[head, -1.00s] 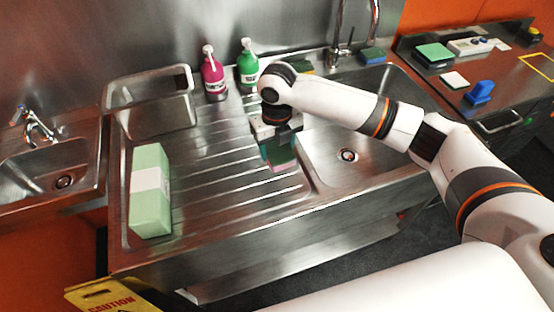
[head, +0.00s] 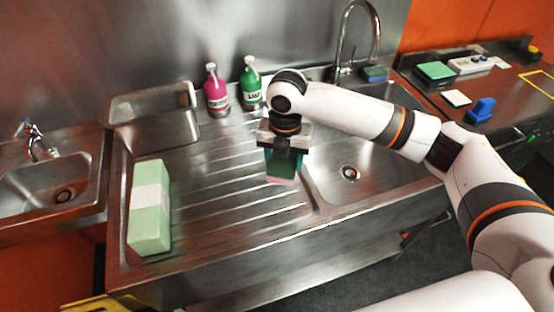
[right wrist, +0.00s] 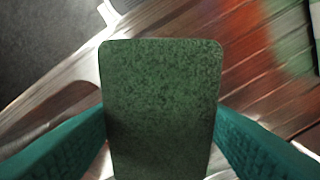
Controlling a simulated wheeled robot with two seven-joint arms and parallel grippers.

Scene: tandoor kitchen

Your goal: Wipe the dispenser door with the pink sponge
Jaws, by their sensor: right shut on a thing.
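My right gripper (head: 283,163) is shut on the pink sponge. Its pink side (head: 281,181) shows at the lower edge below the fingers in the head view. In the right wrist view the sponge's dark green face (right wrist: 160,110) fills the middle between two teal fingers. The gripper points down and holds the sponge over the ridged steel drainboard; whether they touch is unclear. I cannot make out a dispenser door in these views. My left gripper is not in view.
A pale green pack with a white band (head: 151,190) lies on the drainboard's left. A steel bin (head: 152,132), a pink bottle (head: 217,95) and a green bottle (head: 251,90) stand at the back. A sink basin (head: 375,165) and tap (head: 374,35) are to the right.

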